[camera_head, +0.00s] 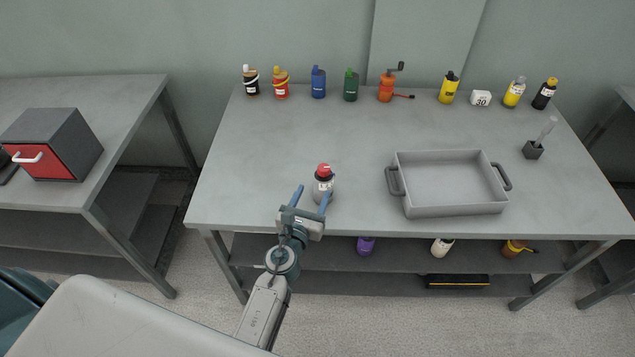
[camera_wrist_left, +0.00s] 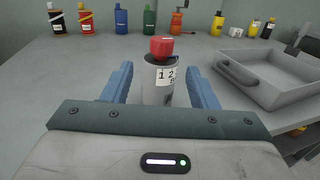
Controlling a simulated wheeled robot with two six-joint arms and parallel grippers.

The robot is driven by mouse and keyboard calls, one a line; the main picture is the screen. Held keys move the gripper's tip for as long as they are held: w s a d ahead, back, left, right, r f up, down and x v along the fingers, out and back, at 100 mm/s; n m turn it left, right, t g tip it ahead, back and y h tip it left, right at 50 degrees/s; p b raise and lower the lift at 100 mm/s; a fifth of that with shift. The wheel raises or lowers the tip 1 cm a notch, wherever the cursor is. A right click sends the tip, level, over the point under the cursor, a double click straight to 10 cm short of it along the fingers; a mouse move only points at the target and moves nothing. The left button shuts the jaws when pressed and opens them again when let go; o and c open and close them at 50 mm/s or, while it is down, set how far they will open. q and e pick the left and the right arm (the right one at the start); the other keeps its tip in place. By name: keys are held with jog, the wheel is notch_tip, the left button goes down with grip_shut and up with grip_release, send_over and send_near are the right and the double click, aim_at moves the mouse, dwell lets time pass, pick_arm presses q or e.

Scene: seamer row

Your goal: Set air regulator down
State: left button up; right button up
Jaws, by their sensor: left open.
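The air regulator, a grey cylinder with a red knob and a white number label, appears to be the item (camera_head: 323,183) standing upright on the table (camera_head: 270,150) near its front edge. It also shows in the left wrist view (camera_wrist_left: 159,84). My left gripper (camera_head: 312,193) is open, with its blue fingers on either side of the regulator's body. In the left wrist view a gap shows between the regulator and the fingers (camera_wrist_left: 160,88). Its lower part is hidden there by the gripper body. My right gripper is not in view.
A grey tray (camera_head: 455,211) with two handles stands to the right. Several bottles line the back edge, with an orange grinder (camera_head: 386,88) among them. A dark holder (camera_head: 532,150) is at the far right. A red-fronted box (camera_head: 48,165) is on the left table. The table's middle is clear.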

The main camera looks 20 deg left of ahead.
pick_arm(q)
jog(key=shift+s, duration=1.15)
